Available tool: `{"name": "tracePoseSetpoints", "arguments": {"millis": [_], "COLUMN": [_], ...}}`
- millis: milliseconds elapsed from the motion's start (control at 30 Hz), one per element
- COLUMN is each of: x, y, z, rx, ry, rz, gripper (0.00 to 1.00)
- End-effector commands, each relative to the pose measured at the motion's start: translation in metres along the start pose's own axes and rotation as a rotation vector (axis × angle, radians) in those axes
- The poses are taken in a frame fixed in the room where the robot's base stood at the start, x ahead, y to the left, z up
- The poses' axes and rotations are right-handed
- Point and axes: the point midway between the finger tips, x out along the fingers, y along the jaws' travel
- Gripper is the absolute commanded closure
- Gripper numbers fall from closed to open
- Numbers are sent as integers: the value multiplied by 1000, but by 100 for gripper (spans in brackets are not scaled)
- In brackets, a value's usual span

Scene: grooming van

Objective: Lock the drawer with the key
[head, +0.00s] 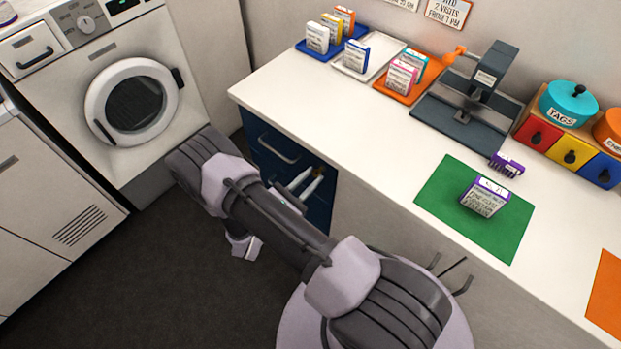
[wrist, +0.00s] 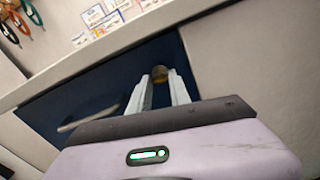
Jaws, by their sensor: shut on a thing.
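The drawer is in the dark blue unit under the white counter; its blue front (head: 263,130) shows in the head view, with a pale bar handle (head: 278,148). The front looks flush with the unit. In the wrist view the blue front (wrist: 184,62) lies ahead of my gripper (wrist: 160,78), with the handle (wrist: 90,118) to the left. My gripper is shut on a small brass, round-edged thing, seemingly the key (wrist: 160,72), at the drawer front. Its tip and the lock are hidden, so I cannot tell how far it is in. In the head view the gripper (head: 317,174) hides the key.
The white counter (head: 300,95) overhangs the unit. It bears trays of small boxes, a grey press-like stand (head: 480,85), a green mat (head: 440,190) with a purple-white box (head: 485,197), and coloured drawers (head: 570,150). A washer-like machine (head: 130,100) stands left. Dark floor (head: 170,265) is open.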

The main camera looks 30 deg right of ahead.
Motion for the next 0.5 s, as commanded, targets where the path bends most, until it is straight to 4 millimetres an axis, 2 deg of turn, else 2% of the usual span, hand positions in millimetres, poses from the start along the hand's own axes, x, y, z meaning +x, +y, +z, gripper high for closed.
{"name": "tracePoseSetpoints", "arguments": {"millis": [500], "x": [0], "y": [0], "z": [0], "rx": [484], "ry": [0], "rz": [0], "gripper": [100]}}
